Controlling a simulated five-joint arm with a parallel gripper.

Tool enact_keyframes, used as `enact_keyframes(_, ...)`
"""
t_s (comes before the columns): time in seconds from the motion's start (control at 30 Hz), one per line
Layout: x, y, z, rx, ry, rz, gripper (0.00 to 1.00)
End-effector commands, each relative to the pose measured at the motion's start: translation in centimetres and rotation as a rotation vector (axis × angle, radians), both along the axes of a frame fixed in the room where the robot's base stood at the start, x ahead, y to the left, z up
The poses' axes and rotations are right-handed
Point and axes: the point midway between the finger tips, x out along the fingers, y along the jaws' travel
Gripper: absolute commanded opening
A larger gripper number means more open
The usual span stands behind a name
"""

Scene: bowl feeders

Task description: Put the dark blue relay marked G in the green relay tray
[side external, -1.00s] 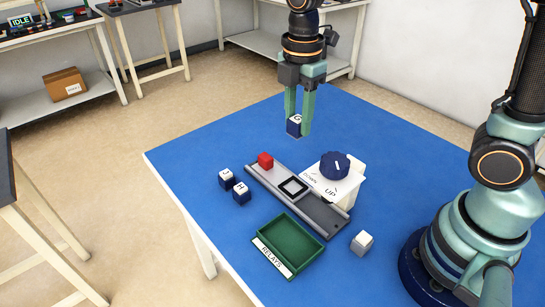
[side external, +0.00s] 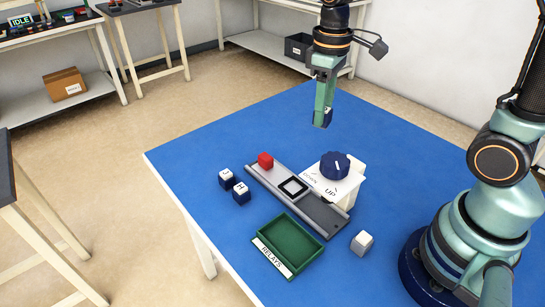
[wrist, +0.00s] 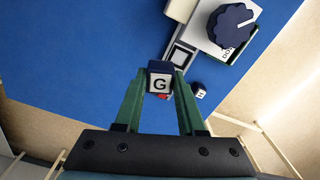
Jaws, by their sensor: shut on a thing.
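My gripper (side external: 322,122) is shut on the dark blue relay marked G (wrist: 160,82), whose white face with the G shows between the fingertips in the wrist view. In the side external view the relay (side external: 328,112) is mostly hidden by a finger. The gripper holds it well above the far part of the blue table. The green relay tray (side external: 291,241), labelled RELAYS, lies empty near the table's front edge, well apart from the gripper. Two other dark blue relays with white tops, one marked H (side external: 240,197) and one whose letter is unclear (side external: 226,179), stand left of the grey rail.
A light grey cube (side external: 361,243) sits right of the tray. The far table (side external: 270,125) is clear.

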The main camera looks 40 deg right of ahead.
Motion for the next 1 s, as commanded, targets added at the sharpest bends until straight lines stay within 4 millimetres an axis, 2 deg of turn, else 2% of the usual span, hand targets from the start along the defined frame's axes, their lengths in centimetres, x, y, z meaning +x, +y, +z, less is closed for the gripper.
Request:
enact_keyframes(0.1,-0.3,-0.8,-0.5,0.0,0.0,-0.167,0.0)
enact_keyframes(0.23,-0.5,-1.3,-0.8,0.0,0.0,-0.28,0.0)
enact_keyframes(0.33,-0.5,-1.4,-0.9,0.0,-0.002,-0.304,0.0)
enact_keyframes(0.43,-0.4,-1.0,-0.7,0.0,-0.001,-0.245,0.0)
enact_keyframes(0.57,0.0,-0.1,-0.1,0.0,-0.003,-0.05,0.0)
enact_keyframes(1.0,1.1,4.3,2.8,0.0,-0.002,0.861,0.0)
